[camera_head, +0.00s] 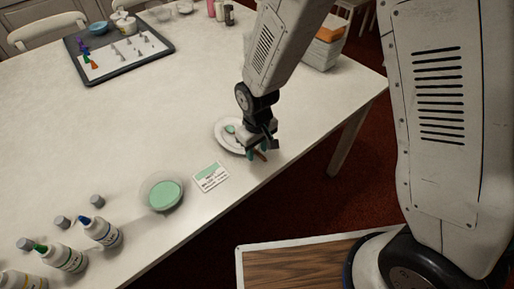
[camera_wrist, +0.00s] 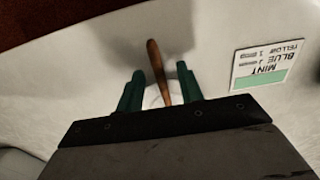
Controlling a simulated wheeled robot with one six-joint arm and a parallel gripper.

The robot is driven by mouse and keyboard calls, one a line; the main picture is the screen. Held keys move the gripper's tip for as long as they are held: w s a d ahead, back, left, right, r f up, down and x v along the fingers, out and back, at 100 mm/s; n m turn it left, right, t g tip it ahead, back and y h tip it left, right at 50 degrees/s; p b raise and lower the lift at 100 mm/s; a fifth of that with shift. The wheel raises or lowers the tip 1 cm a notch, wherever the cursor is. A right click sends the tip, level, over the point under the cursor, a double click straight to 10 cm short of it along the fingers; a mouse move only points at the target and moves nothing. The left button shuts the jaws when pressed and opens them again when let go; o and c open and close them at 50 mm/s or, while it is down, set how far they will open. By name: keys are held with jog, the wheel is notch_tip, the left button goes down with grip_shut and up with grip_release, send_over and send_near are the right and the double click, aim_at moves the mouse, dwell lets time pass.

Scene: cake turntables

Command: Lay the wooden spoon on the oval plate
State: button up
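The wooden spoon shows in the wrist view as a brown handle (camera_wrist: 158,70) between my two green fingertips, with gaps on both sides. In the head view only a short brown end (camera_head: 260,156) shows below my gripper (camera_head: 258,152). My gripper is open, low over the table's near edge, beside the white oval plate (camera_head: 221,142). A small mint-green patch (camera_head: 231,129) shows on the plate; I cannot tell whether it is part of the spoon. A pale rim (camera_wrist: 152,97) shows between the fingers. The spoon's other end is hidden.
A label card (camera_head: 210,177) and a bowl of mint-green stuff (camera_head: 163,194) lie left of the plate. Several bottles (camera_head: 101,231) stand at the lower left. A dark tray (camera_head: 121,47) is at the far left. The middle of the table is clear.

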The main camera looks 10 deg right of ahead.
jog(key=shift+r, duration=0.1)
notch_tip(320, 180, up, 8)
jog(key=shift+f, duration=0.2)
jog(key=shift+s, duration=0.1)
dwell(0.4)
jog(key=s, duration=0.1)
jog(key=s+d+g, duration=0.1)
jog(key=s+d, duration=0.1)
jog(key=shift+s+r+h, duration=0.1)
jog(key=shift+r+h, duration=0.2)
jog(key=shift+h, duration=0.1)
jog(key=s+d+r+m+t, duration=0.1)
jog(key=s+d+r+m, duration=0.2)
jog(key=s+d+r, duration=0.5)
jog(key=s+d+r+m+t, duration=0.1)
jog(key=s+d+r+m, duration=0.2)
jog(key=s+d+r, duration=0.6)
jog(key=shift+d+r+m+y, duration=0.4)
jog(key=shift+d+r, duration=0.85)
jog(key=shift+r, duration=1.3)
